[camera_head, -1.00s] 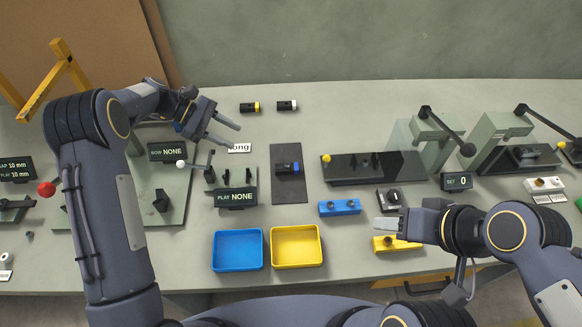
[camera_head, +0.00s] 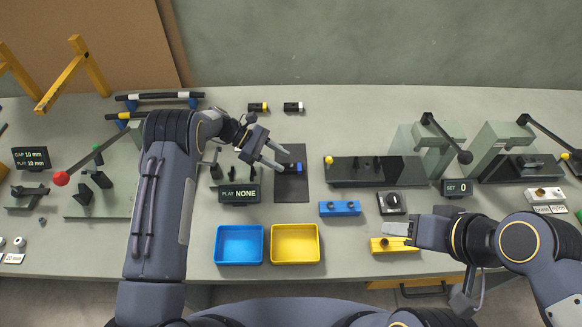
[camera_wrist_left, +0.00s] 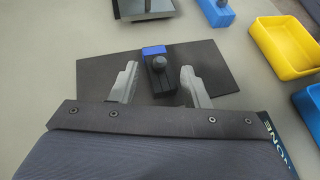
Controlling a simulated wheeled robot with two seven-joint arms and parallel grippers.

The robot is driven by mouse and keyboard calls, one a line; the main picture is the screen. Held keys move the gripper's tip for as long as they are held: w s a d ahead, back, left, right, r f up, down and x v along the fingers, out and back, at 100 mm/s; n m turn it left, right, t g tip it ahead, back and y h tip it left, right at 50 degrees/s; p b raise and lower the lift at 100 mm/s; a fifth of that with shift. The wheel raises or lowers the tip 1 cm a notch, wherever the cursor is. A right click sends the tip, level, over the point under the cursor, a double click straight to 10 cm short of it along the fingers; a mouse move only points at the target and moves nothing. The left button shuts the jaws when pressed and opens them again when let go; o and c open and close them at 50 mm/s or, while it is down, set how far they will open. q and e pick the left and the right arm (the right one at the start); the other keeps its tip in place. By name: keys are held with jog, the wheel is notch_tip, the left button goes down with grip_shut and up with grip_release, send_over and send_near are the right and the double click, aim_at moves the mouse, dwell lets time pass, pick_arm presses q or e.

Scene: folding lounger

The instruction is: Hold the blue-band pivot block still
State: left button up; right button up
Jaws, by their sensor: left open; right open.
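The blue-band pivot block (camera_head: 293,167) is a small black block with a blue band at one end, lying on a dark mat (camera_head: 291,190). It also shows in the left wrist view (camera_wrist_left: 158,77), with a dark round knob on it. My left gripper (camera_head: 275,158) is open beside the block in the head view. In the left wrist view its fingers (camera_wrist_left: 158,84) stand on either side of the block, with gaps on both sides. My right gripper (camera_head: 396,234) is at the yellow block (camera_head: 383,245) on the right; its fingers show only in part.
A blue tray (camera_head: 239,262) and a yellow tray (camera_head: 296,262) stand in front of the mat. A "PLAY NONE" display (camera_head: 239,194) stands left of the mat. A blue block (camera_head: 340,208) and a long black plate (camera_head: 365,180) lie to the right.

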aim_at(288, 166)
pick_arm(q)
jog(key=shift+b+x, duration=0.6)
jog(key=shift+x, duration=1.15)
pick_arm(e)
jog(key=shift+f, duration=0.95)
pick_arm(q)
jog(key=c, duration=0.6)
grip_shut()
jog(key=shift+a+f, duration=0.1)
jog(key=shift+f, duration=0.2)
pick_arm(e)
jog(key=shift+s+f, duration=0.1)
jog(key=shift+f, duration=0.1)
pick_arm(q)
jog(key=shift+b, duration=0.4)
pick_arm(e)
jog(key=shift+f, duration=0.2)
jog(key=shift+c, duration=0.2)
